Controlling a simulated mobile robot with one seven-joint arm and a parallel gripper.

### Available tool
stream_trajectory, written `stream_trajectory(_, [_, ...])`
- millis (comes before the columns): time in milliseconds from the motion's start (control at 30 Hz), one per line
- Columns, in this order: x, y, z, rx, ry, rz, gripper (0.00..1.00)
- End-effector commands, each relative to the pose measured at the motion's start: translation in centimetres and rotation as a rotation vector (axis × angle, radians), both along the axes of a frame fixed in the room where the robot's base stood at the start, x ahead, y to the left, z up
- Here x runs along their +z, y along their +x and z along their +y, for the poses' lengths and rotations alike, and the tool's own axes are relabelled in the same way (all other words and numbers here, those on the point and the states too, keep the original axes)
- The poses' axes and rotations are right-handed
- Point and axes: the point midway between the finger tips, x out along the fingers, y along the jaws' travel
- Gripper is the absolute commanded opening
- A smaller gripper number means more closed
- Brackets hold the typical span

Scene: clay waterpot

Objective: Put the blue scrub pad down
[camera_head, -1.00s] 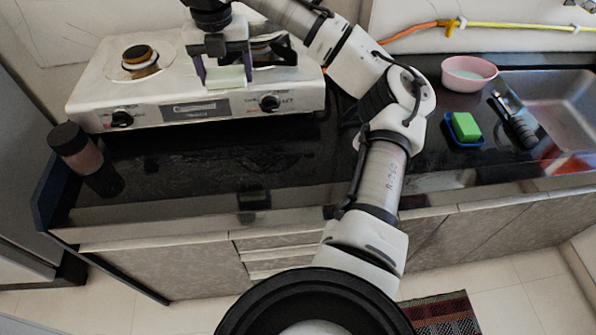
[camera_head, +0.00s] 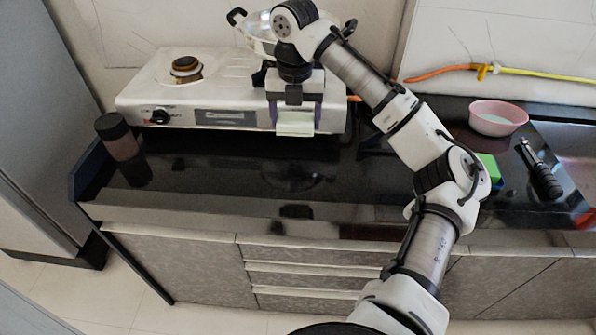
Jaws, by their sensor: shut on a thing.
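My gripper (camera_head: 296,114) is shut on a flat, pale green-white pad (camera_head: 295,129), which shows between and below its purple-grey fingers. I see no blue on this pad. The gripper points down and the pad appears in front of the right part of the stove's front face. I cannot tell how high the pad is above the black counter (camera_head: 225,180), or whether it touches anything.
The white gas stove (camera_head: 215,92) stands behind. A dark-lidded jar (camera_head: 119,140) is at the counter's left end. At right are a pink bowl (camera_head: 497,118), a green sponge (camera_head: 489,166) partly hidden by my arm, a black-handled tool (camera_head: 540,172) and the sink. The counter's middle is clear.

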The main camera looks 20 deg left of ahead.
Motion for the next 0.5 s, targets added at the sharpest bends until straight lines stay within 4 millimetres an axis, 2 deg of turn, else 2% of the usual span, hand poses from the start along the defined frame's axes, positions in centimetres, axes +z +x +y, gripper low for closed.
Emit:
stream_trajectory(33, [-1.5, -0.1, 0.0, 0.001, 0.002, 0.007, 0.54])
stream_trajectory(300, [-8.2, -0.1, 0.1, -0.001, 0.002, 0.006, 0.54])
stream_trajectory(500, [-11.2, 0.0, 0.0, -0.002, 0.001, 0.001, 0.54])
